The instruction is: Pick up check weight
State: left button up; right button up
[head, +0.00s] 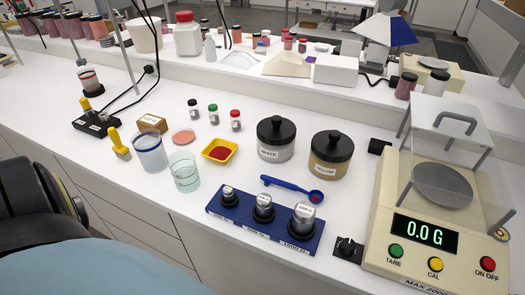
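Several metal check weights stand in a row on a blue holder (222,213) at the front of the bench. The smallest weight (229,195) is at the left, a medium weight (263,206) is in the middle and the largest weight (303,217) is at the right. Neither of my grippers shows in the head view.
A blue scoop (290,188) lies just behind the holder. Two black-lidded jars, white (276,152) and yellow (328,172), stand behind it. A glass beaker (185,175) and yellow dish (220,151) are to the left. A small black block (347,249) sits between holder and balance.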

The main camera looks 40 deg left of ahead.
aim_at(264, 201)
jog(key=k, duration=0.4)
jog(key=u, duration=0.95)
jog(key=i, duration=0.5)
jog(key=u, duration=0.05)
